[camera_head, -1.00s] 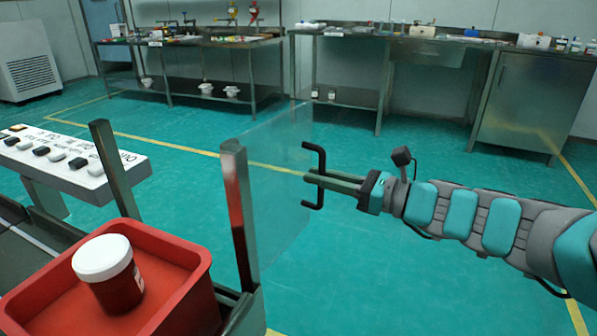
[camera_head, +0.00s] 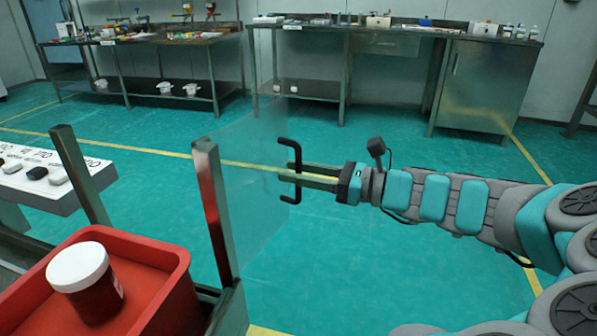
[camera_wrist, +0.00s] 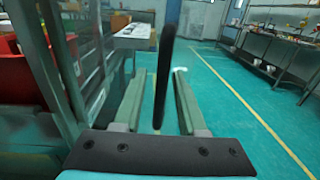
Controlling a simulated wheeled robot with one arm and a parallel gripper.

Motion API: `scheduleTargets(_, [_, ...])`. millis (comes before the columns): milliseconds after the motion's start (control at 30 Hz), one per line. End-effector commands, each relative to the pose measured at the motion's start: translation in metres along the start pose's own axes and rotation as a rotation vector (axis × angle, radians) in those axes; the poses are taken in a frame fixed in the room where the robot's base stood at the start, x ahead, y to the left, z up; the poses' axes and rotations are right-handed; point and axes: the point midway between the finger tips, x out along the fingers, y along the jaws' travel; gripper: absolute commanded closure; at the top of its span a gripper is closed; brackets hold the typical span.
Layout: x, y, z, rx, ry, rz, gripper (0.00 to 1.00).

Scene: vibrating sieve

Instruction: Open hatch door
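The hatch door is a clear, see-through panel (camera_head: 245,200) in the head view. It stands beside a metal post (camera_head: 216,210) and reaches away to the right and back. Its black C-shaped handle (camera_head: 298,153) is on its far right part. The handle also shows as a dark, blurred upright bar in the wrist view (camera_wrist: 162,75). My gripper (camera_head: 290,173) reaches in from the right at handle height. In the wrist view its two fingers (camera_wrist: 160,88) are apart, one each side of the bar, with gaps showing on both sides.
A red bin (camera_head: 165,260) with a white-lidded red jar (camera_head: 85,280) stands at the lower left. A white button panel (camera_head: 45,180) is behind it. Steel benches (camera_head: 350,38) line the back wall. The green floor right of the door is clear.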

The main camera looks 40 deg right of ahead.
Motion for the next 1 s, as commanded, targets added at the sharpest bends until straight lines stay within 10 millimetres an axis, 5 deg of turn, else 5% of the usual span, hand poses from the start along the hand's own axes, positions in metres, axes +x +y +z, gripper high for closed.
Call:
scheduleTargets(367, [-0.005, -0.001, -0.001, 0.0, 0.001, -0.004, 0.53])
scheduleTargets(800, [-0.069, -0.002, -0.001, -0.002, 0.002, -0.006, 0.53])
scheduleTargets(1000, [-0.078, 0.0, 0.0, -0.001, 0.0, -0.001, 0.53])
